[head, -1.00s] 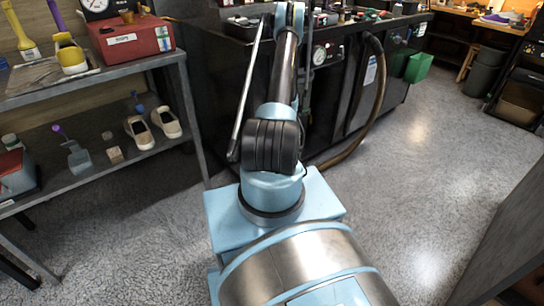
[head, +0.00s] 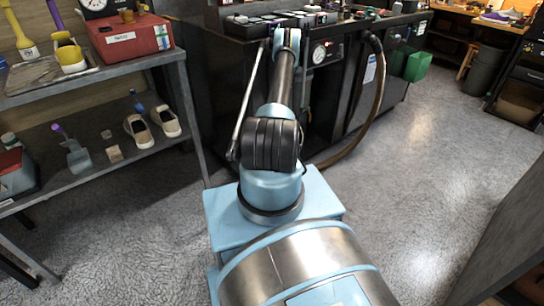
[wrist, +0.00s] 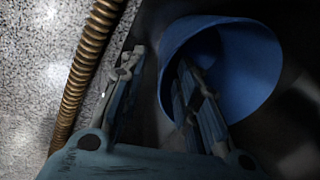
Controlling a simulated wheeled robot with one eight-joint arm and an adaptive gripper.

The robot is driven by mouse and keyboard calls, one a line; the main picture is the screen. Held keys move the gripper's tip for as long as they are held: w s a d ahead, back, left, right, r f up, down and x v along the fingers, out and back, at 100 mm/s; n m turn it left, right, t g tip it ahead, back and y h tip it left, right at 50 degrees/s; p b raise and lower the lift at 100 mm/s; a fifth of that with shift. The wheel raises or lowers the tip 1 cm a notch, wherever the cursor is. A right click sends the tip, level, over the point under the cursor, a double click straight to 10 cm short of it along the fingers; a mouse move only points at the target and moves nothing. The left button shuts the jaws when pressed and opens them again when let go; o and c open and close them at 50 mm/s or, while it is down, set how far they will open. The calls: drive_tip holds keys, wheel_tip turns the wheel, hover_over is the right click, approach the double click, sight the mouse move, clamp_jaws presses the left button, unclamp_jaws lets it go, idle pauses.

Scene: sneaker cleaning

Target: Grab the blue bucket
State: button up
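The blue bucket (wrist: 250,62) is in the upper right of the wrist view, with its open mouth partly facing the camera. My gripper (wrist: 160,58) is open, with its two fingers well apart. The right finger reaches into the bucket's mouth, and the left finger is outside it. The near side wall of the bucket lies between the fingers, with a gap to the left finger. I cannot tell whether the right finger touches the inside. In the head view, the bucket and my gripper are hidden behind my arm.
A ribbed brown hose (wrist: 85,75) runs close left of my gripper; it also hangs from the dark workbench (head: 340,110) in the head view. A metal shelf (head: 110,165) with shoes and a red box (head: 130,38) stands at left. The floor at right is clear.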

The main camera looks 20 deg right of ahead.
drive_tip(key=shift+w+a+f, duration=0.1)
drive_tip(key=shift+a+f, duration=0.05)
drive_tip(key=shift+f, duration=0.65)
drive_tip(key=shift+w+a+f, duration=0.1)
drive_tip(key=shift+f, duration=0.75)
drive_tip(key=shift+w+a+f, duration=0.1)
drive_tip(key=shift+a+f, duration=0.05)
drive_tip(key=shift+f, duration=0.65)
clamp_jaws()
